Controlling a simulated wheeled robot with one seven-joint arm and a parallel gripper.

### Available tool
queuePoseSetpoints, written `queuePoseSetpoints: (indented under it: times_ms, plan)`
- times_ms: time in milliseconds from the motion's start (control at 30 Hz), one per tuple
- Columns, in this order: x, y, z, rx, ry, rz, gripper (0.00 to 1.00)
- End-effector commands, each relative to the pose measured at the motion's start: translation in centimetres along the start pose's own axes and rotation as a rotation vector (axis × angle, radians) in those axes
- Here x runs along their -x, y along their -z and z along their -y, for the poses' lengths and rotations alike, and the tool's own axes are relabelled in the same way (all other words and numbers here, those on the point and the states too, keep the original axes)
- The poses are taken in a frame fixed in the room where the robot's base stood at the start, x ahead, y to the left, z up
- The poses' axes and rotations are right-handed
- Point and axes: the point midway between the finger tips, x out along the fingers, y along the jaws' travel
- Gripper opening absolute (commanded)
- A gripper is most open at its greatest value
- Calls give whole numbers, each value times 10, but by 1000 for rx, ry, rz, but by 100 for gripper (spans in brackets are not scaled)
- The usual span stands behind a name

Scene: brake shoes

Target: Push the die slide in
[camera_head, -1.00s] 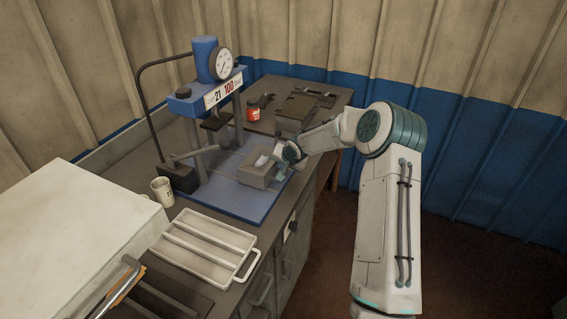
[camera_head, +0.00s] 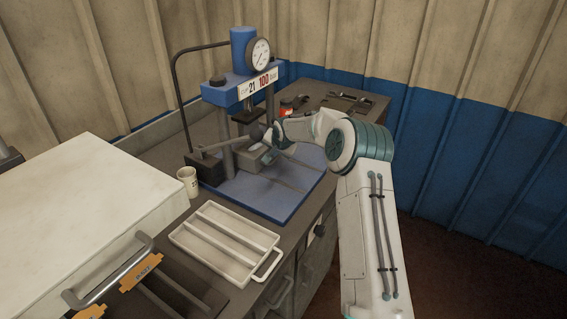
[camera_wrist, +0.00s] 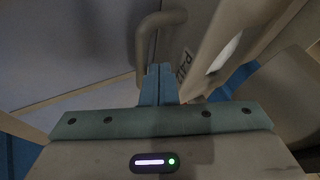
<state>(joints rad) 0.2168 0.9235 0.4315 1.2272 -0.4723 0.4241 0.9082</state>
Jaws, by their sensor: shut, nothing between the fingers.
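The die slide (camera_head: 249,161) is a grey block low on the blue press (camera_head: 222,94), between its posts and under the ram. A pale piece shows at its top right. My gripper (camera_head: 276,150) is at the right side of the slide, partly hiding it. In the wrist view my gripper's fingers (camera_wrist: 158,84) are shut together with nothing between them. Ahead of them are a grey curved handle (camera_wrist: 152,35) and a lettered plate (camera_wrist: 184,63). I cannot tell whether the fingertips touch the slide.
The press's blue base plate (camera_head: 262,198) is bare in front of the slide. A white tray (camera_head: 226,243), a cup (camera_head: 188,181) and a white cabinet (camera_head: 90,215) stand nearer. A red jar (camera_head: 286,106) and dark tools (camera_head: 348,101) lie behind on the bench.

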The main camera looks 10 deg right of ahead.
Motion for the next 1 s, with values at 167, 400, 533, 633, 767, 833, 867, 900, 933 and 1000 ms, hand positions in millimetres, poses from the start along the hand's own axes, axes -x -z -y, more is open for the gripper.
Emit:
queuePoseSetpoints:
  times_ms: [167,400,533,633,767,833,867,900,933,1000]
  plan:
    - [-9,-4,15,-2,-4,-2,0]
    - [-11,-8,26,1,-3,1,0]
    - [-11,-9,28,2,-1,1,0]
    - [-11,-10,30,3,2,2,0]
    - [-10,-11,32,4,4,2,0]
    - [-6,-11,33,5,5,1,0]
    - [-3,-10,34,5,6,1,0]
    - [1,-10,35,5,6,1,0]
    - [5,-9,35,5,7,1,0]
    - [16,-7,35,5,5,0,0]
